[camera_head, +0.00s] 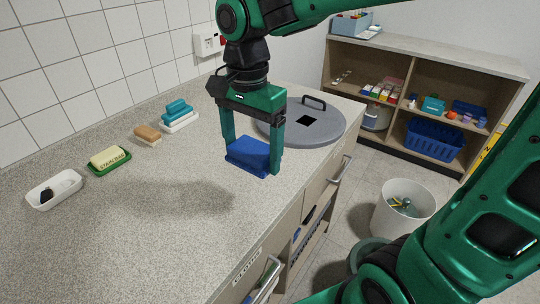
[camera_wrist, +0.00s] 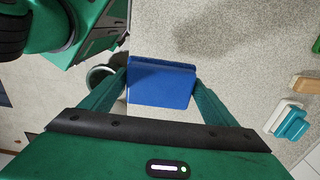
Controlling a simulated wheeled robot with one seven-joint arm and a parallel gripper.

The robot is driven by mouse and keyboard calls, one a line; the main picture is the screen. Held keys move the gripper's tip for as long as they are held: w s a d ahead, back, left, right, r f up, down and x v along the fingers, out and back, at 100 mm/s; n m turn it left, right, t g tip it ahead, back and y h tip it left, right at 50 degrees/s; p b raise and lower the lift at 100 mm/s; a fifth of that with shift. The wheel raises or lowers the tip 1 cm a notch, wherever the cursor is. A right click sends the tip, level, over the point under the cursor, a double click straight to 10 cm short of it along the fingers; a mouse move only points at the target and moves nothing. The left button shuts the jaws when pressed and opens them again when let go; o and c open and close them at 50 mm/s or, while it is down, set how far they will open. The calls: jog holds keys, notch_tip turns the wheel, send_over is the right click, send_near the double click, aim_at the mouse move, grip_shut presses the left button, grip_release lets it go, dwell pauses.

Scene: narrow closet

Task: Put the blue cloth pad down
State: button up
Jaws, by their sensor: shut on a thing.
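The blue cloth pad (camera_head: 250,154) is a flat, folded blue block between the fingertips of my gripper (camera_head: 252,158), over the speckled counter (camera_head: 150,225) near its front edge. My gripper is shut on the pad, one finger at each end. In the wrist view the pad (camera_wrist: 162,82) sits between the two green fingers of my gripper (camera_wrist: 160,84). A soft shadow lies on the counter to the left of the pad. I cannot tell for sure whether the pad's underside touches the counter.
A round grey lid (camera_head: 322,128) with a handle lies just behind and right of the gripper. The counter's middle is clear.

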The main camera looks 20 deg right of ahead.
jog(key=w+d+f, duration=0.2)
jog(key=d, duration=0.1)
jog(key=w+d+f, duration=0.2)
jog(key=w, duration=0.1)
jog(key=w+d+f, duration=0.2)
jog(key=w+d, duration=0.1)
jog(key=shift+d+f, duration=0.35)
jog(key=shift+f, duration=0.05)
jog(key=shift+d+f, duration=0.1)
jog(key=shift+f, duration=1.95)
jog(key=shift+f, duration=0.1)
jog(key=o, duration=1.1)
notch_tip(320, 180, up, 12)
jog(key=s+d+f+n, duration=0.2)
jog(key=s+d+f, duration=0.2)
jog(key=s+d, duration=0.5)
jog(key=s+d+f+n, duration=0.2)
jog(key=s+d+f, duration=0.2)
jog(key=s+d, duration=0.4)
jog(key=s, duration=0.6)
jog(key=shift+d+n, duration=0.35)
jog(key=shift+n, duration=0.05)
